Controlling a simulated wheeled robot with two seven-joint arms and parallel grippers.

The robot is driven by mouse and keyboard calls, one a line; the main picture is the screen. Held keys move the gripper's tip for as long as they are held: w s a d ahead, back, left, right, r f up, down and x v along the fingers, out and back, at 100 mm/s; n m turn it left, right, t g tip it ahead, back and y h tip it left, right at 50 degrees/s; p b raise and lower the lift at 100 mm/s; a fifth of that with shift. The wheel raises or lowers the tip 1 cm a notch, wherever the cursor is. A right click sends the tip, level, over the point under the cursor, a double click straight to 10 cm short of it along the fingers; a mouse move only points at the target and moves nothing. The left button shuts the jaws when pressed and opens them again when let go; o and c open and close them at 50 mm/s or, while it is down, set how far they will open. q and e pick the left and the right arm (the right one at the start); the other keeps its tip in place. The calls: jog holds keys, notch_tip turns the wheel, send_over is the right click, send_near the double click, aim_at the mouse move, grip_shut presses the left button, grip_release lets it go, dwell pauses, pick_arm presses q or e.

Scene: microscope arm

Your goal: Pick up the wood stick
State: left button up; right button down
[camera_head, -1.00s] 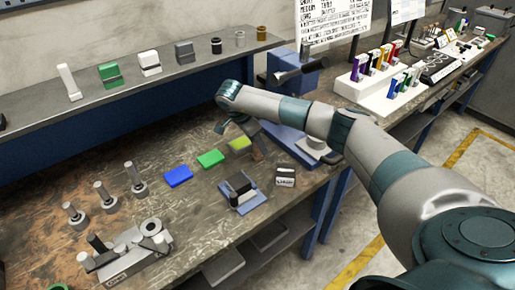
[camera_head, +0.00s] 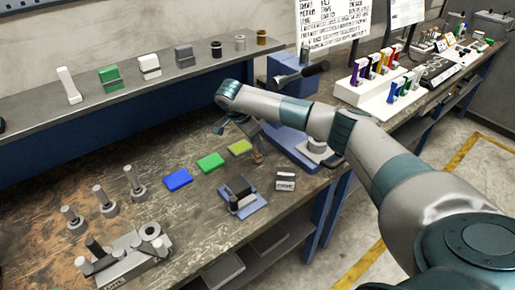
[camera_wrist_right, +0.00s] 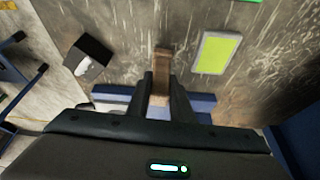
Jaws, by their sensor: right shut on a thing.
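The wood stick (camera_wrist_right: 162,62) is a narrow brown bar in the right wrist view, between the two dark fingers of my right gripper (camera_wrist_right: 161,84). The gripper is shut on it, and its far end sticks out past the fingertips. In the head view my right gripper (camera_head: 250,133) is over the workbench, right of the yellow-green block. A small brown part of the stick (camera_head: 257,157) shows below it. I cannot tell whether the stick touches the bench. My left gripper is not in view.
A yellow-green block (camera_head: 240,147), a green block (camera_head: 211,162) and a blue block (camera_head: 178,179) lie in a row on the workbench (camera_head: 195,215). A blue-based fixture (camera_head: 243,205) and a small dark-and-white block (camera_head: 286,180) stand nearer the front edge. A blue machine (camera_head: 291,75) stands behind.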

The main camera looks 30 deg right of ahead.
notch_tip(320, 180, up, 2)
jog(key=shift+r+b, duration=0.15)
jog(key=shift+b, duration=0.5)
pick_arm(q)
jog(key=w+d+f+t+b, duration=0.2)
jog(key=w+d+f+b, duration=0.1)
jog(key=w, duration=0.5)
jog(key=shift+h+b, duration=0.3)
jog(key=shift+b, duration=0.1)
pick_arm(e)
jog(key=s+d+r, duration=0.7)
jog(key=s, duration=0.2)
jog(key=shift+d+r, duration=0.2)
jog(key=shift+r, duration=0.1)
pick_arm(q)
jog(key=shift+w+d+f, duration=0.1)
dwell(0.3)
